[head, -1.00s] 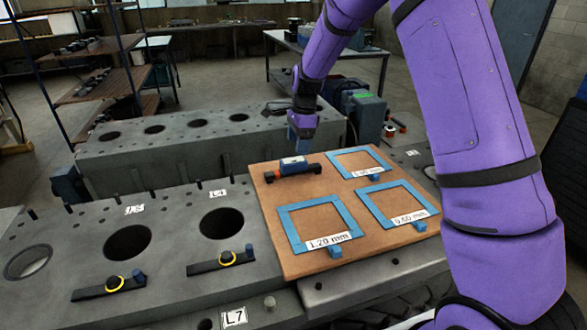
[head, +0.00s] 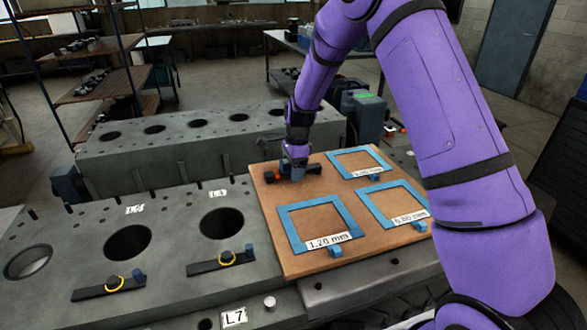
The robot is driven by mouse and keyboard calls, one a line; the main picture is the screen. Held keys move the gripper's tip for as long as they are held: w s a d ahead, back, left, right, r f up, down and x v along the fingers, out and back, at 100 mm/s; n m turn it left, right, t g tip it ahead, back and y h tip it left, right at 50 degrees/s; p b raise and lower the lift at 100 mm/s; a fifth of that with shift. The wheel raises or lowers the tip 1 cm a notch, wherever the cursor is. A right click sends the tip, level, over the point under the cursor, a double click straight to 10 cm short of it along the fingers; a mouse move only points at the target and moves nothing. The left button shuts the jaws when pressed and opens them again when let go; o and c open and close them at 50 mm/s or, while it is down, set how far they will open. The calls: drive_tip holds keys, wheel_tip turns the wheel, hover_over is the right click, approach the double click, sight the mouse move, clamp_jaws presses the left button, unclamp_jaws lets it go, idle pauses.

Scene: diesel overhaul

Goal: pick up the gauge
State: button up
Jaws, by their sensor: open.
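The gauge (head: 271,176) is a dark bar with an orange band, lying at the back left of the brown board (head: 262,205). Its right end shows just right of my gripper. My gripper (head: 294,176) is open and pointing down at the gauge's middle, where the blue block is hidden behind it. I cannot tell whether the fingers touch it.
The board carries blue square frames labelled 1.20 mm (head: 288,225), 5.60 mm or similar (head: 366,207), and a third (head: 341,163). Two dark bars with yellow rings (head: 110,286) (head: 222,262) lie on the grey engine block (head: 70,250) beside open bores.

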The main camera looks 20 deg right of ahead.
drive_tip(key=shift+c, duration=0.2)
drive_tip(key=c, duration=1)
drive_tip(key=shift+o, duration=0.2)
drive_tip(key=shift+r, duration=0.15)
